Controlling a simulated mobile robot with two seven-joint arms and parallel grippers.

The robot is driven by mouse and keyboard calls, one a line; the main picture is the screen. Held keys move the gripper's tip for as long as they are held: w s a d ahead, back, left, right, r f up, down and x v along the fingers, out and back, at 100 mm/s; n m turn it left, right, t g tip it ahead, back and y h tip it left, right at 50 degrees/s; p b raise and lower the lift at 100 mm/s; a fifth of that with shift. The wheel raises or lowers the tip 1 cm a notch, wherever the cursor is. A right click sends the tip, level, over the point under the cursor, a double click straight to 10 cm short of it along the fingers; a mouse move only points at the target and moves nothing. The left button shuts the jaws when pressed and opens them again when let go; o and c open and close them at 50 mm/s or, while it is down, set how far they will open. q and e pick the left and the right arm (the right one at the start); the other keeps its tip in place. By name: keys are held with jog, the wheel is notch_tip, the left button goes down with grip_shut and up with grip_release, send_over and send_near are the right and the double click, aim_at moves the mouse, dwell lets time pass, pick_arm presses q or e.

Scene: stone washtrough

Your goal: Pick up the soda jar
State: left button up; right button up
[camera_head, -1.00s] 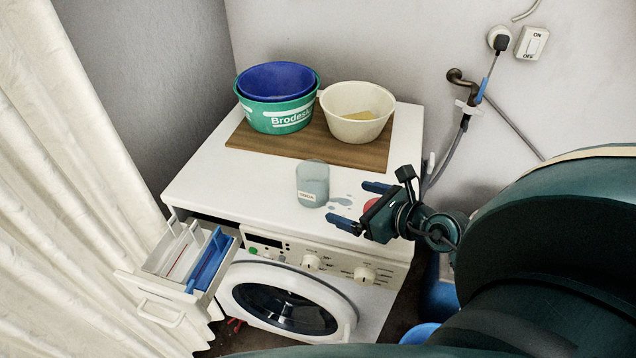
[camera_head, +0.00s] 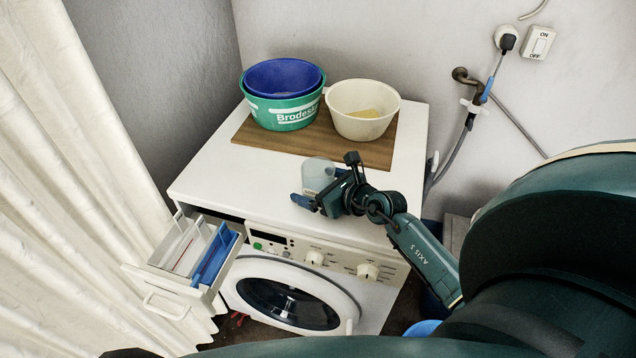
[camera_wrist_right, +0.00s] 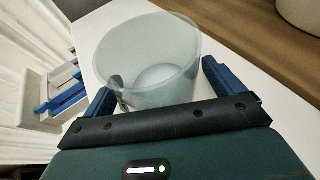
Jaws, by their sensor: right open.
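The soda jar (camera_head: 318,173) is a pale, translucent grey-blue cup standing upright on the white top of the washing machine. In the head view my right gripper partly hides its lower right side. In the right wrist view the jar (camera_wrist_right: 149,60) stands between the two blue fingers. My right gripper (camera_head: 322,187) is open, its fingers on either side of the jar's near part; I cannot tell whether they touch it. The right gripper also shows in the wrist view (camera_wrist_right: 158,88). My left gripper is not in view.
A wooden board (camera_head: 250,136) at the back carries nested blue and green tubs (camera_head: 284,115) and a cream bowl (camera_head: 361,127). The detergent drawer (camera_head: 160,293) stands pulled out at the front left. A curtain (camera_head: 80,180) hangs at left. The top left of the jar is clear.

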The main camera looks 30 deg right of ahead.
jog(key=shift+c, duration=0.4)
jog(key=c, duration=1.1)
jog(key=shift+r, duration=0.1)
